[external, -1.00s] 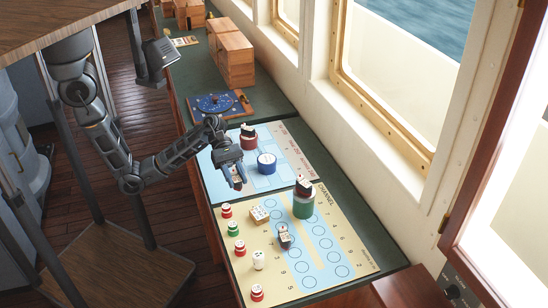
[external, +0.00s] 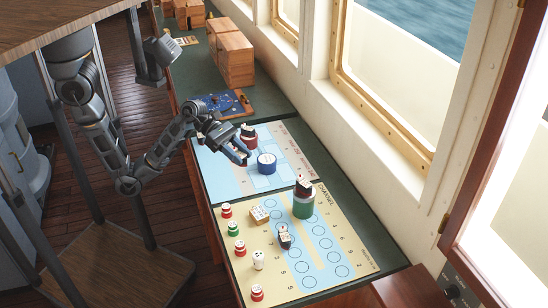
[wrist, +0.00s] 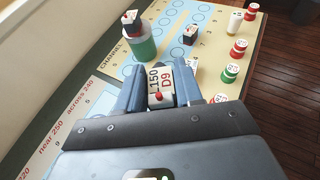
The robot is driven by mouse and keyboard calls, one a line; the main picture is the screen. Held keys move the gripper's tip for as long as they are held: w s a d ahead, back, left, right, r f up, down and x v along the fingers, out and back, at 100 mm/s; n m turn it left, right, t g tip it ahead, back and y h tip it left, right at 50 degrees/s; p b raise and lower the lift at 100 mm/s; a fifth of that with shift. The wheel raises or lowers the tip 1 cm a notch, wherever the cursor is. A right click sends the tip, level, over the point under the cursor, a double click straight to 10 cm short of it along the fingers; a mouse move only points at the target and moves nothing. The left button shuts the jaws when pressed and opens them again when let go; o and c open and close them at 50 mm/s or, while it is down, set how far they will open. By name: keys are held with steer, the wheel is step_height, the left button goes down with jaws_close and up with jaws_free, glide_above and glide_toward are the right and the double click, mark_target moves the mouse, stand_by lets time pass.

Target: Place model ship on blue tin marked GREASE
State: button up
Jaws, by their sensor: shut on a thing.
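The blue tin (external: 267,164) with a white lid stands on the light-blue board; its lettering is too small to read. My gripper (external: 242,154) is above that board, just left of the blue tin and higher than its lid. It is shut on a model ship, whose white top marked L150 D9 (wrist: 160,84) shows between the fingers in the wrist view. The ship's red and dark parts show there too; its underside is hidden. In the external view the ship is mostly hidden by the fingers. The blue tin cannot be made out in the wrist view.
A red tin (external: 249,142) with a dark ship on top stands close behind the gripper. A green tin (external: 303,207) bears another ship. Another ship (external: 284,237), a white block (external: 260,214) and several small round pieces stand on the yellow board (external: 330,285).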

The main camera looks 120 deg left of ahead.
steer(key=a+r+n+y, duration=0.2)
steer(key=a+y, duration=0.1)
steer(key=a, duration=0.2)
glide_above(266, 159)
steer(key=shift+t, duration=0.3)
steer(key=f, duration=0.6)
steer(key=shift+d+f, duration=0.2)
steer(key=shift+f, duration=0.1)
steer(key=shift+a+f, duration=0.3)
steer(key=shift+a, duration=0.05)
steer(key=shift+f, duration=1.9)
steer(key=shift+f, duration=0.1)
steer(key=o, duration=1)
steer(key=v, duration=1.2)
steer(key=shift+a, duration=0.1)
